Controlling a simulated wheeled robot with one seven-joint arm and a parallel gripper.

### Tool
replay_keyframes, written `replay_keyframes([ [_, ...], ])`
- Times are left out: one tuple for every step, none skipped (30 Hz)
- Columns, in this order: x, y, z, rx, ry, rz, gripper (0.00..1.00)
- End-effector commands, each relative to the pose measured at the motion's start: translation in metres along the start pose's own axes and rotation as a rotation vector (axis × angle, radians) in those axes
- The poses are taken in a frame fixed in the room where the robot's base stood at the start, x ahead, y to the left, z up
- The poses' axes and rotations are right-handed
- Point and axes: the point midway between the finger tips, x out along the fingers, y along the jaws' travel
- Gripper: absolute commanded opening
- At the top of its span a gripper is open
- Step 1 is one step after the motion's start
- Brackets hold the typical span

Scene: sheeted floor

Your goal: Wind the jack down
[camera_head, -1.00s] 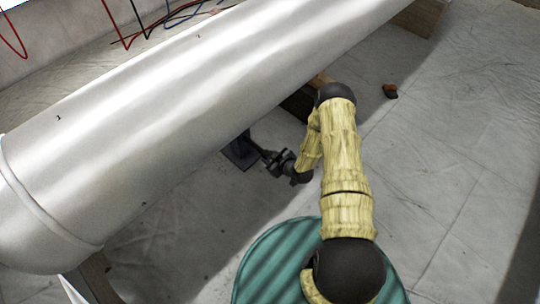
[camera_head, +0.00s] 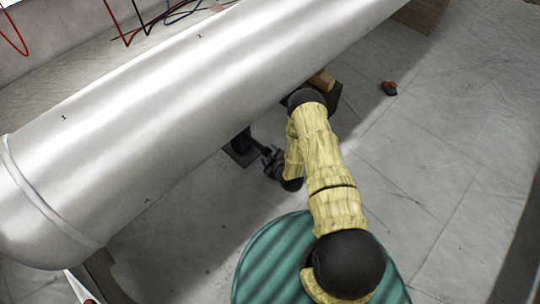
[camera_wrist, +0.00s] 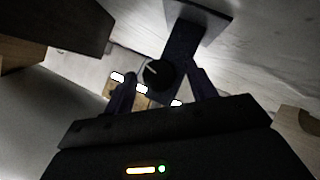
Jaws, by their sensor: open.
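The jack (camera_head: 241,148) stands on the floor under the large pipe (camera_head: 190,95), its upper part hidden by the pipe. In the wrist view its dark post and flat plate (camera_wrist: 203,14) show at the top, with a round black knob (camera_wrist: 157,73) at the near end. My gripper (camera_head: 270,160) is at the jack's near side, below the pipe's edge. In the wrist view my gripper (camera_wrist: 162,88) is open, with a finger on either side of the knob. I cannot tell whether the fingers touch it.
Wooden blocks (camera_head: 322,80) lie under the pipe behind my arm, and another block (camera_head: 420,14) supports its far end. Red, black and blue cables hang by the back wall. The floor to the right is clear.

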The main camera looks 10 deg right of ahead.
Motion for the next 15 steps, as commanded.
replay_keyframes([
  [-0.0001, 0.002, -0.0001, 0.016, 0.0, -0.009, 0.56],
  [-0.0001, 0.0028, -0.0003, 0.033, 0.0, -0.018, 0.56],
  [-0.0002, 0.0034, -0.0004, 0.061, 0.0, -0.038, 0.56],
  [-0.0004, 0.0041, -0.0004, 0.085, 0.0, -0.055, 0.56],
  [0.0, 0.0044, 0.0006, 0.113, -0.001, -0.073, 0.56],
  [0.0004, 0.0045, 0.0008, 0.151, 0.0, -0.098, 0.56],
  [0.0005, 0.005, 0.0007, 0.177, 0.0, -0.116, 0.56],
  [0.001, 0.0051, 0.0012, 0.204, 0.001, -0.134, 0.56],
  [0.0016, 0.005, 0.0014, 0.238, 0.002, -0.158, 0.56],
  [0.0016, 0.0052, 0.0017, 0.264, 0.001, -0.175, 0.56],
  [0.0017, 0.0053, 0.0024, 0.29, 0.001, -0.192, 0.56],
  [0.0022, 0.0047, 0.0029, 0.322, 0.001, -0.215, 0.56],
  [0.0022, 0.0051, 0.0034, 0.346, 0.0, -0.232, 0.56],
  [0.0021, 0.0056, 0.0035, 0.37, 0.0, -0.248, 0.56],
  [0.0028, 0.0051, 0.0039, 0.401, 0.001, -0.269, 0.56],
])
